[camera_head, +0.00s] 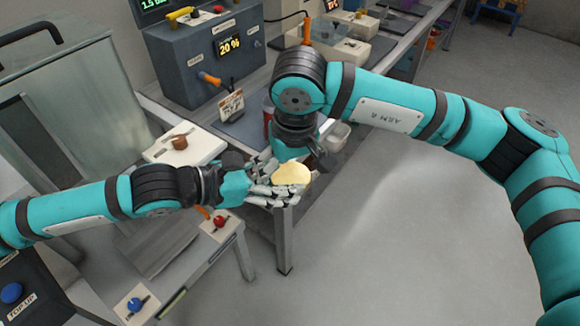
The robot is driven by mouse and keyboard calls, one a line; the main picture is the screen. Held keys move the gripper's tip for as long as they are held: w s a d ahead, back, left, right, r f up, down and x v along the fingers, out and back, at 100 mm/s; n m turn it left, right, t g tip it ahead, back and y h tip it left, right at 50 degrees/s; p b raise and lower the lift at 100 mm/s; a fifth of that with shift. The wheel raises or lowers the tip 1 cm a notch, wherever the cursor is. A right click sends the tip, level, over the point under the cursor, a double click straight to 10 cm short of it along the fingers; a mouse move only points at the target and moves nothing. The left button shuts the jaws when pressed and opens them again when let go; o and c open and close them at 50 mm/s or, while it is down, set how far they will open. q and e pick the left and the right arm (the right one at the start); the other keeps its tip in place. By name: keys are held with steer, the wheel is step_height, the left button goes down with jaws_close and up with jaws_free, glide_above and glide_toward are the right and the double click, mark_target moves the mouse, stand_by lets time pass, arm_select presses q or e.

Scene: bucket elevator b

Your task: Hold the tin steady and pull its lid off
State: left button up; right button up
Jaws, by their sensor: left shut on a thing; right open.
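A pale yellow rounded thing (291,174), which looks like the tin or its lid, shows at the centre beyond the table's corner. My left gripper (274,184) reaches it from the left and is shut on it, with grey fingers along its left and lower side. My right gripper (302,156) points down just above and behind it and is open. Its fingers are mostly hidden by my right wrist, so I cannot tell whether they touch the tin. The seam between tin and lid cannot be made out.
A white board with a brown knob (180,142) and a red knob plate (220,222) are near my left arm. A white tub (338,136) sits behind. Open floor (400,220) lies right.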

steer(key=c, duration=1.3)
arm_select(q)
steer(key=o, duration=1.4)
arm_select(e)
steer(key=shift+o, duration=0.2)
